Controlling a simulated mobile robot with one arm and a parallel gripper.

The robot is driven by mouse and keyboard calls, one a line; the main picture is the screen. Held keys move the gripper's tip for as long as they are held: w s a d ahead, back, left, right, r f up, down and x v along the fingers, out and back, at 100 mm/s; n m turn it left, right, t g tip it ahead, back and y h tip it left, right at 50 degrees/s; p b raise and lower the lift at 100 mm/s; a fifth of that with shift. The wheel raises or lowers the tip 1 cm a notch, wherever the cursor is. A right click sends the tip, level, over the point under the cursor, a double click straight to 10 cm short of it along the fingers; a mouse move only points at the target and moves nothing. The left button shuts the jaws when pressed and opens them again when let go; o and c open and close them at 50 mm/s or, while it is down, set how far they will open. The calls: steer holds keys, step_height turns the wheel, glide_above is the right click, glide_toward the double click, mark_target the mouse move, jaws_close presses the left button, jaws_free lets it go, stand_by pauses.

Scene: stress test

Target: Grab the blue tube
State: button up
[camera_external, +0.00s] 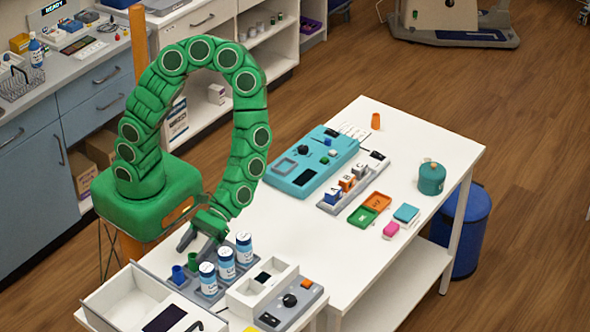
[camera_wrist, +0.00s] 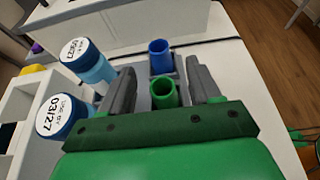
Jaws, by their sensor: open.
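The blue tube (camera_external: 178,275) stands upright in a grey rack at the near left end of the white table. In the wrist view the blue tube (camera_wrist: 160,58) is open at the top and stands just beyond a green tube (camera_wrist: 165,93). The green tube (camera_external: 193,262) is beside it in the external view too. My gripper (camera_external: 203,243) is above the rack and points down. In the wrist view my gripper (camera_wrist: 160,70) is open, with one finger on each side of the tubes. Nothing is held.
A white tray (camera_external: 130,300) and a grey device with a knob (camera_external: 290,300) are nearby. The table's middle (camera_external: 330,235) is clear.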

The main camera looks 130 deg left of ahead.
steer(key=shift+x, duration=2.65)
steer(key=shift+r, duration=0.25)
steer(key=shift+c, duration=0.3)
steer(key=c, duration=1)
steer(key=shift+c, duration=0.2)
step_height(320, 180, up, 10)
